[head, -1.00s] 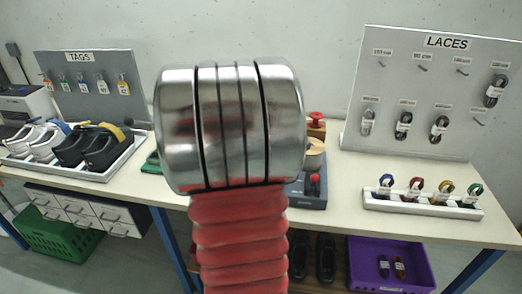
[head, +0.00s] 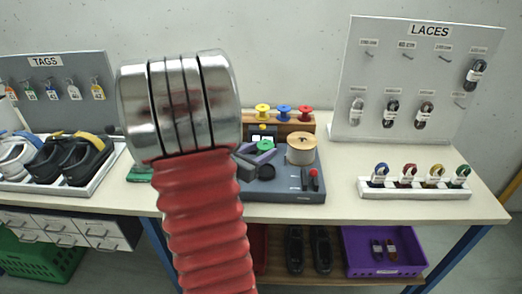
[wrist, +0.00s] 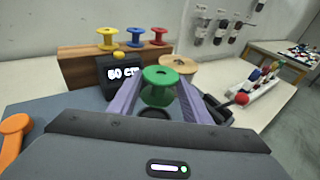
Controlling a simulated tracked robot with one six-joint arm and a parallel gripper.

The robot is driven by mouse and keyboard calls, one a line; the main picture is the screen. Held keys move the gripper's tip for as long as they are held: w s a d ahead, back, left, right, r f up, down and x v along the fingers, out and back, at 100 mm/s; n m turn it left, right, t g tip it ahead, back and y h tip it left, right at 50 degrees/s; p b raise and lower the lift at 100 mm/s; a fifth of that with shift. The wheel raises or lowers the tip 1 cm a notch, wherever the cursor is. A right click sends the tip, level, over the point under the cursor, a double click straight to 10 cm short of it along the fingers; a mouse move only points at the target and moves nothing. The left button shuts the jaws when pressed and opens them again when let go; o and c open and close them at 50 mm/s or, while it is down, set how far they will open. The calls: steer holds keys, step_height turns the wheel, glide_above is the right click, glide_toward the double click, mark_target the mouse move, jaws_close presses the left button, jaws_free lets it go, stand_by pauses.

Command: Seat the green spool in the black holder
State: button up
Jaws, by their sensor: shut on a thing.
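The green spool (wrist: 160,75) is upright between the two purple fingers of my gripper (wrist: 158,92), which is shut on it. It also shows in the head view (head: 264,145), above the grey base. A round black piece (wrist: 153,113), which looks like the black holder, sits low on the grey base, nearer my wrist than the spool. The spool's underside is hidden.
Yellow, blue and red spools (head: 284,112) stand on a wooden rack behind. A tan spool (head: 301,149) is close on the right. A red-knobbed lever (wrist: 241,98) is also right.

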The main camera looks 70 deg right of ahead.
steer(key=shift+f, duration=0.15)
glide_above(261, 175)
steer(key=shift+s+d+f, duration=0.1)
steer(key=shift+d+f, duration=0.05)
steer(key=shift+f, duration=2.6)
steer(key=shift+f, duration=0.6)
steer(key=o, duration=0.8)
